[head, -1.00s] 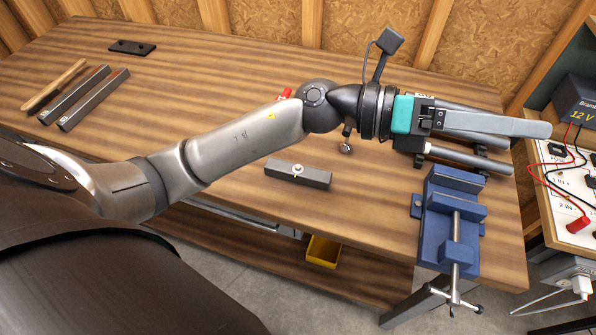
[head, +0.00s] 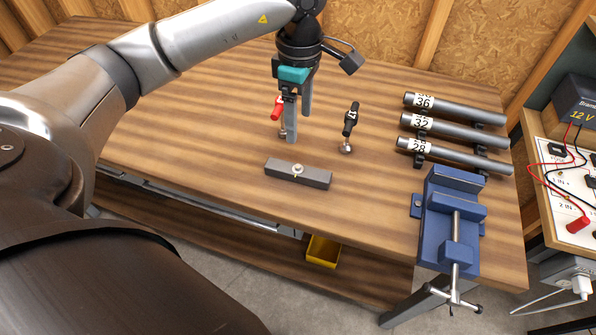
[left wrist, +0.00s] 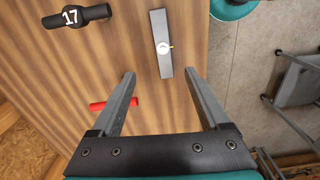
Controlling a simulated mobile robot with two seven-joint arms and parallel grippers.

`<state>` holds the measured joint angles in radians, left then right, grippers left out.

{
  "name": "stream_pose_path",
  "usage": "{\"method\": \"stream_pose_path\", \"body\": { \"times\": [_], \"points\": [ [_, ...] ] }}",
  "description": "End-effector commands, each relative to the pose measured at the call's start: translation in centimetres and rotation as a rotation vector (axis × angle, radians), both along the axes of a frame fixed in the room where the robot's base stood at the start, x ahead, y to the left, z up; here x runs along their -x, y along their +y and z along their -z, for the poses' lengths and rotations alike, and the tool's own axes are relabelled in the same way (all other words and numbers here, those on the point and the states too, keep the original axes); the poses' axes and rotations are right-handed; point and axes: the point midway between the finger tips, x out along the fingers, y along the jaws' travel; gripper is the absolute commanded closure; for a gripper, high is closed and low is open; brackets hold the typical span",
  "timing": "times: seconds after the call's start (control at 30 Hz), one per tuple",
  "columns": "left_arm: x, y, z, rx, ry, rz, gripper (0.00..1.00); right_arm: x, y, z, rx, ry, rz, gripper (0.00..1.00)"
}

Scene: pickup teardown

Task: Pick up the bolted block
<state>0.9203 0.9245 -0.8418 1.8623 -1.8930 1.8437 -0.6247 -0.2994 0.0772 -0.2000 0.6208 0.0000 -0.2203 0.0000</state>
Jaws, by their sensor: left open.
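The bolted block (head: 315,179) is a dark grey bar with a silver bolt (head: 297,170) on top, lying flat near the front edge of the workbench. It also shows in the left wrist view (left wrist: 165,68), beyond the fingertips and roughly between their lines. My left gripper (head: 297,128) points down over the bench, behind the block in the head view. It is open and empty, its fingers (left wrist: 162,82) spread apart and not touching the block. My right gripper does not show.
A black-handled tool marked 17 (head: 350,121) and a red-handled tool (head: 277,108) stand near the left gripper. Numbered bars (head: 455,128) lie on the right, behind a blue vise (head: 452,215). A yellow bin (head: 322,251) sits below the bench (head: 190,150).

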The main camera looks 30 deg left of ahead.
Motion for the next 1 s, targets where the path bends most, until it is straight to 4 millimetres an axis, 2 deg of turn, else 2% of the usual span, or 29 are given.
{"method": "stream_pose_path", "body": {
  "times": [0.2,0.33,0.43,0.67,0.9,1.0],
  "points": [
    [0.3,-0.1,4.8,0.003,0.009,0.0,0.21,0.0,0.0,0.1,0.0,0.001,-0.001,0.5],
    [0.2,-0.1,7.3,0.003,0.006,0.002,0.21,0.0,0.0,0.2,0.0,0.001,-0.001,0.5],
    [0.2,-0.2,8.5,0.005,0.003,0.001,0.21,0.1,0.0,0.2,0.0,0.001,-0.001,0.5],
    [0.3,-0.1,10.1,0.005,0.004,0.002,0.21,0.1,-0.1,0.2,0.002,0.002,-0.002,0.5],
    [0.7,-0.2,13.6,0.006,0.005,0.001,0.21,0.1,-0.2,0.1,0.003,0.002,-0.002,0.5],
    [0.6,-0.1,14.3,0.005,0.003,0.002,0.21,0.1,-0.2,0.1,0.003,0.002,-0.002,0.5]
  ]
}}
